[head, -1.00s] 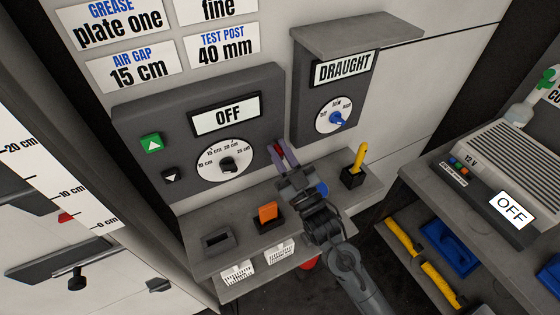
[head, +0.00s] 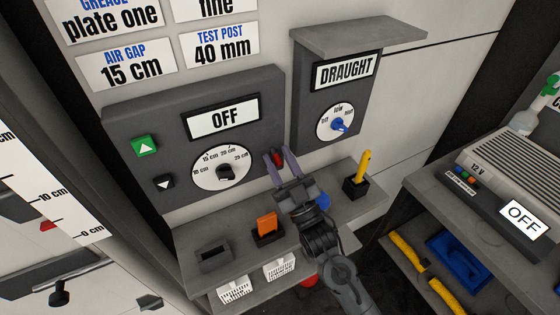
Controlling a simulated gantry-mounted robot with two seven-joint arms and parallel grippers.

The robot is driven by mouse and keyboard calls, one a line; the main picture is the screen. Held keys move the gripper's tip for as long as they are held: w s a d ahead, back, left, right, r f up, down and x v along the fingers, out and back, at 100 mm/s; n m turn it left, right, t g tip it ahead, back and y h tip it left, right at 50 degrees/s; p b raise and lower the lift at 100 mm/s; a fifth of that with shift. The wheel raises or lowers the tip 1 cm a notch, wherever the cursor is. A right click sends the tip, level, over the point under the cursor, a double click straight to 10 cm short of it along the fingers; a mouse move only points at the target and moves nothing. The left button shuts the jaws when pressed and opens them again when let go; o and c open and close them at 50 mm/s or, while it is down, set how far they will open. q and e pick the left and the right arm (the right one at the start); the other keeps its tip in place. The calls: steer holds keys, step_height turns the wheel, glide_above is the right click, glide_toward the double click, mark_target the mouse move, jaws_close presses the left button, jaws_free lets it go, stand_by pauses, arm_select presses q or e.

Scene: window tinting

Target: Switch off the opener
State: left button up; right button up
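A dark grey control panel (head: 150,114) on the wall has a display (head: 223,118) reading OFF; I take it for the opener. It bears a green up-arrow button (head: 144,146), a black down-arrow button (head: 164,181) and a black knob (head: 226,172) on a white dial marked in centimetres. A small red part (head: 278,158) shows at its right edge, between the fingers of my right gripper (head: 279,156). The fingers are apart, at or in front of the red part; I cannot tell whether they touch it. My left gripper is not in view.
A DRAUGHT box (head: 317,97) with a blue knob (head: 340,125) is on the wall to the right. A shelf below holds an orange block (head: 267,222) and a yellow-handled tool (head: 363,166). A 12 V unit (head: 480,180), also showing OFF, stands far right.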

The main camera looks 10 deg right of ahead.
steer(key=shift+o, duration=0.3)
steer(key=v, duration=1)
steer(key=shift+s+f+p, duration=0.25)
steer(key=shift+f+p, duration=0.05)
steer(key=shift+d, duration=0.15)
